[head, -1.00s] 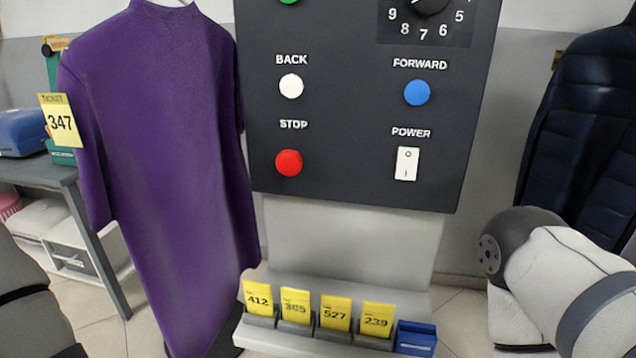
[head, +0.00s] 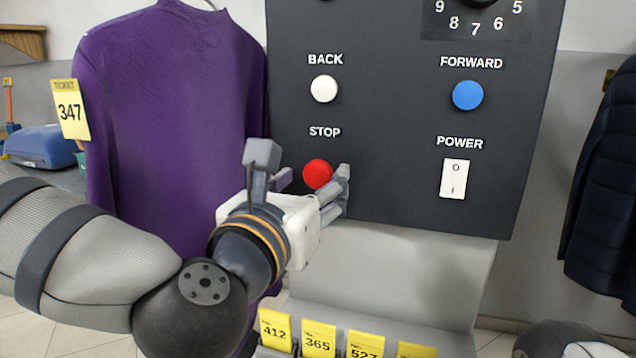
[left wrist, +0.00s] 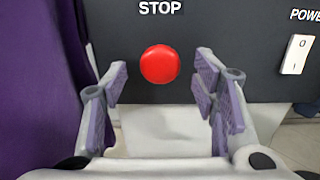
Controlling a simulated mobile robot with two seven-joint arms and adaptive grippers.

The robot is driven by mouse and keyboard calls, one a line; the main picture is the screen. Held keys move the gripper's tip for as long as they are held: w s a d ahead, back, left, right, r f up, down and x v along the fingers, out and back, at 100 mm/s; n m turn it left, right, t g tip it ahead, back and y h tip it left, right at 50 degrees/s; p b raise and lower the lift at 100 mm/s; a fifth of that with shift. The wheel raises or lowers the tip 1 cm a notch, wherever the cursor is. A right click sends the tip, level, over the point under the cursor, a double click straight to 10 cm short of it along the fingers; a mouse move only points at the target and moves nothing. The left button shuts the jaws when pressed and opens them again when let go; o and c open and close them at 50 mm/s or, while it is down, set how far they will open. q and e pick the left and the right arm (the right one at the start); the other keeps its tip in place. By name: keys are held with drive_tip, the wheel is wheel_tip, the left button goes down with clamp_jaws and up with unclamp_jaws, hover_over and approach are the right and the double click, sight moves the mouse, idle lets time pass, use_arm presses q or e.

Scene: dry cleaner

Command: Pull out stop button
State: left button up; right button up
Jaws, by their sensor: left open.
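The red stop button (head: 317,173) sits on the dark control panel (head: 390,150), under the word STOP. It also shows in the left wrist view (left wrist: 160,64), whole and uncovered. My left gripper (head: 312,178) is open in front of the panel, with one finger to each side of the button in the head view. In the left wrist view the open fingers (left wrist: 160,88) flank the button, which appears slightly above the line between the fingertips. I see no contact with the button. My right gripper is not in view; only part of my right arm shows at the lower right.
A white back button (head: 324,89), a blue forward button (head: 467,95) and a power switch (head: 454,179) share the panel. A purple garment (head: 165,110) hangs close on the left, behind my left arm. Yellow tickets (head: 319,340) stand below. A dark jacket (head: 605,190) hangs at right.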

sight(316, 177)
use_arm(q)
drive_tip(key=shift+x, duration=1.75)
clamp_jaws()
drive_tip(key=shift+p+v, duration=0.4)
drive_tip(key=shift+v, duration=0.55)
drive_tip(key=shift+w, duration=0.1)
unclamp_jaws()
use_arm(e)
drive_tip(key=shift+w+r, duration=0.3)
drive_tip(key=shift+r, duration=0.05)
